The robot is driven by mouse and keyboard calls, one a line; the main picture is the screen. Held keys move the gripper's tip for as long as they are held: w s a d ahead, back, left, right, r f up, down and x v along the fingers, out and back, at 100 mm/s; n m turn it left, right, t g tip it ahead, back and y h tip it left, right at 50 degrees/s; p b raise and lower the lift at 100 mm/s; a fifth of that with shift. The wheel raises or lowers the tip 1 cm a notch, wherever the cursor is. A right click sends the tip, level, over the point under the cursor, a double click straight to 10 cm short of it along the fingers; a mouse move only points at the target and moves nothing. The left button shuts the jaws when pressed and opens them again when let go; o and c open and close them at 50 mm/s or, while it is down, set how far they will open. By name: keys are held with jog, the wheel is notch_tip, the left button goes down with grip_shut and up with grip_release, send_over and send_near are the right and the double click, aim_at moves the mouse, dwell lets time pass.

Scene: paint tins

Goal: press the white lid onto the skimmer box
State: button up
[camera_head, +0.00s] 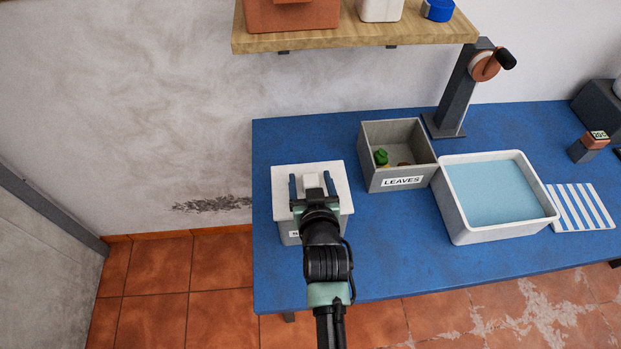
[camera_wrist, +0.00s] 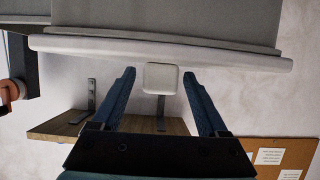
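The white lid (camera_head: 283,179) lies across the top of the grey skimmer box (camera_head: 287,233) at the left end of the blue table. In the wrist view, the lid (camera_wrist: 90,48) shows edge-on against the skimmer box (camera_wrist: 165,18); I cannot tell whether it is fully seated. A square white knob (camera_wrist: 160,78) stands out from the lid. My gripper (camera_head: 312,181) is over the lid, its blue fingers on either side of the knob. In the wrist view, my gripper (camera_wrist: 160,82) is open, with gaps between both fingers and the knob. My wrist hides part of the lid and box.
A grey bin labelled LEAVES (camera_head: 371,180) stands just right of the box, holding small items. Further right are a white basin of water (camera_head: 462,231), a striped cloth (camera_head: 582,207) and a dark post (camera_head: 457,95). A wooden shelf (camera_head: 350,37) hangs above the table's back.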

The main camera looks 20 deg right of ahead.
jog(key=shift+s, duration=0.1)
jog(key=b+v, duration=0.1)
jog(key=v, duration=1.1)
jog(key=shift+s+a, duration=0.15)
jog(key=shift+s, duration=0.2)
jog(key=shift+r, duration=0.15)
jog(key=w+a+r+n+t, duration=0.1)
jog(key=w+a+r+t, duration=0.15)
jog(key=r, duration=0.65)
jog(key=w+a+r+t, duration=0.1)
jog(key=w+r+t, duration=0.15)
jog(key=r, duration=0.75)
jog(key=w+a+r+n+t, duration=0.15)
jog(key=w+r, duration=0.25)
jog(key=r, duration=0.5)
jog(key=s+a+r+t+y, duration=0.1)
jog(key=s+a+r+t, duration=0.1)
jog(key=r, duration=0.6)
jog(key=s+a+r+t+y, duration=0.1)
jog(key=s+a+r+t, duration=0.2)
jog(key=r, duration=0.6)
jog(key=s+a+r+t+y, duration=0.1)
jog(key=s+a+r+t, duration=0.2)
jog(key=r, duration=0.6)
jog(key=shift+s+r+n+y, duration=0.15)
jog(key=shift+s+n+y, duration=0.2)
jog(key=shift+s, duration=0.65)
